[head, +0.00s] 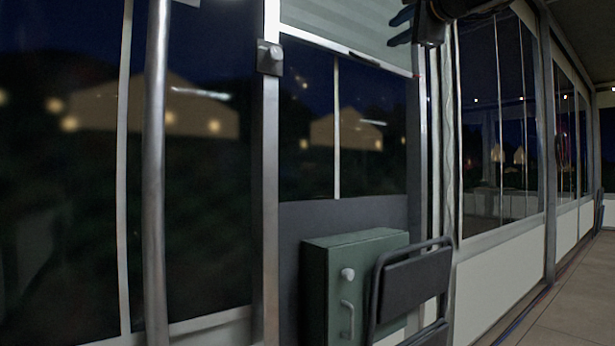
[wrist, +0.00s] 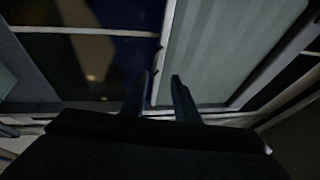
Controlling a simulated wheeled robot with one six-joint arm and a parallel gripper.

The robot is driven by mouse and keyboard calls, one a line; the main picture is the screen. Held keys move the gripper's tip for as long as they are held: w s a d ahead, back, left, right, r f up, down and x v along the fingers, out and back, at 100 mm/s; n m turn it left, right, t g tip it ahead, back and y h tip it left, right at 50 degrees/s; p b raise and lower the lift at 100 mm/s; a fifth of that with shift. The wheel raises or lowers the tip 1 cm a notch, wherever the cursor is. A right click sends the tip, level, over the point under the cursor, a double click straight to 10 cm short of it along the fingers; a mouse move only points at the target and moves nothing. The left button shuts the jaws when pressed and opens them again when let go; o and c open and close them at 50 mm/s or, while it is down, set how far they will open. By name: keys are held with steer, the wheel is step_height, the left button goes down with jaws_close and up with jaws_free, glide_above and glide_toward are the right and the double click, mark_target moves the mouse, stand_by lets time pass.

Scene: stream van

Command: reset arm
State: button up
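My gripper (head: 396,28) is at the top of the head view, with its two dark fingers pointing left in front of the pale blind. In the wrist view my gripper (wrist: 161,80) shows its two fingers apart, with nothing between them. It is open and empty. Most of my arm is cut off by the top edge of the head view.
A green cabinet (head: 318,285) with a knob and handle stands low by the window wall. A dark folding chair (head: 413,285) is in front of it. A metal pole (head: 155,170) stands at left. Tiled floor (head: 575,300) is clear at right.

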steer(key=a+f+n+g+y, duration=0.1)
steer(key=a+f+n+g, duration=0.2)
steer(key=a+f, duration=0.55)
steer(key=s+a+f+n+g+y, duration=0.1)
steer(key=a+f+n+g, duration=0.2)
steer(key=f, duration=1)
steer(key=a+f+n+g, duration=0.2)
steer(key=a+f, duration=0.6)
steer(key=f, duration=0.2)
steer(key=s+a+f+n+g, duration=0.35)
steer(key=s+f, duration=0.25)
steer(key=f, duration=0.4)
steer(key=s+a+f+n+g, duration=0.2)
steer(key=s+a+f, duration=0.3)
steer(key=f, duration=0.5)
steer(key=s+d+f+n+g+h, duration=0.3)
steer(key=s+f+n, duration=0.1)
steer(key=s+f, duration=0.8)
steer(key=s+d+f+n+g+h, duration=0.25)
steer(key=s+f+n, duration=0.25)
steer(key=s+f, duration=0.65)
steer(key=s+d+r+m+p, duration=0.1)
steer(key=d+r+m+p, duration=0.2)
steer(key=d+r+p, duration=0.7)
steer(key=s+d+r+m+h+p, duration=0.1)
steer(key=d+r+m+p, duration=0.2)
steer(key=d+r+p, duration=0.8)
step_height(320, 180, up, 7)
steer(key=p, duration=1.1)
steer(key=shift+p, duration=0.4)
